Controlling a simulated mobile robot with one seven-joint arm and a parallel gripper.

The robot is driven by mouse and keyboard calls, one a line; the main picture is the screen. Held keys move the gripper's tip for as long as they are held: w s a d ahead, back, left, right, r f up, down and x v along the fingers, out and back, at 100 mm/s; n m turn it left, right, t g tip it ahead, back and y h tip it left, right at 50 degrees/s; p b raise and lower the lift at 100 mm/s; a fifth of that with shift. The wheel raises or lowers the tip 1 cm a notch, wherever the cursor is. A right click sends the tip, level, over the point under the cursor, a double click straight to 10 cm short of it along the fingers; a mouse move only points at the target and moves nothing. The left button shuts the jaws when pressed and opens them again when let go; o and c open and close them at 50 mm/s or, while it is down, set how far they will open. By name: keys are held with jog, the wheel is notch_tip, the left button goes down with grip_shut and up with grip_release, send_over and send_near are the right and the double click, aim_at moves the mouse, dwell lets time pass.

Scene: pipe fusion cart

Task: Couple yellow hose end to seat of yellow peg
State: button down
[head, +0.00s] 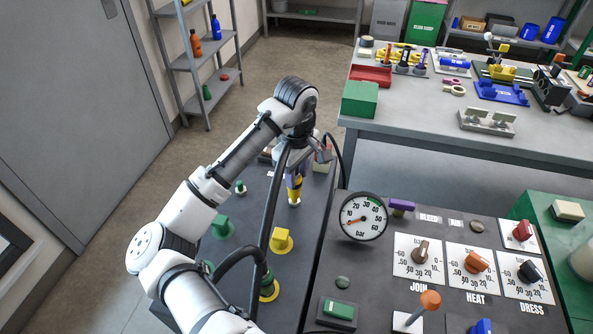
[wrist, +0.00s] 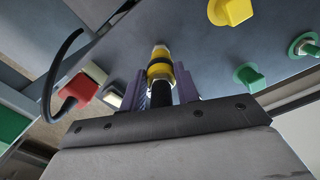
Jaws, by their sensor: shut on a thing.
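My gripper (head: 294,178) is shut on the yellow hose end (wrist: 160,70), a yellow-banded sleeve with a pale metal tip. In the wrist view its purple fingers (wrist: 158,92) stand on both sides of the sleeve and the black hose. The hose end is roughly upright, tip toward the dark deck (head: 244,258). A pale round fitting (head: 295,203) shows right at the tip; I cannot tell whether they are fully joined. A yellow block (head: 281,240) stands on the deck nearer the camera; it also shows in the wrist view (wrist: 230,10). No label tells which part is the yellow peg.
Green blocks (head: 222,227) stand left on the deck, and a yellow ring (head: 269,291) lies at the front. A red connector (wrist: 80,90) is beside the gripper. The gauge (head: 362,217) and control panel stand right.

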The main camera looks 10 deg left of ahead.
jog(key=shift+f+b, duration=0.4)
jog(key=shift+f, duration=0.7)
jog(key=c, duration=0.9)
grip_release()
jog(key=shift+c, duration=0.2)
notch_tip(320, 180, up, 14)
jog(key=shift+f, duration=0.1)
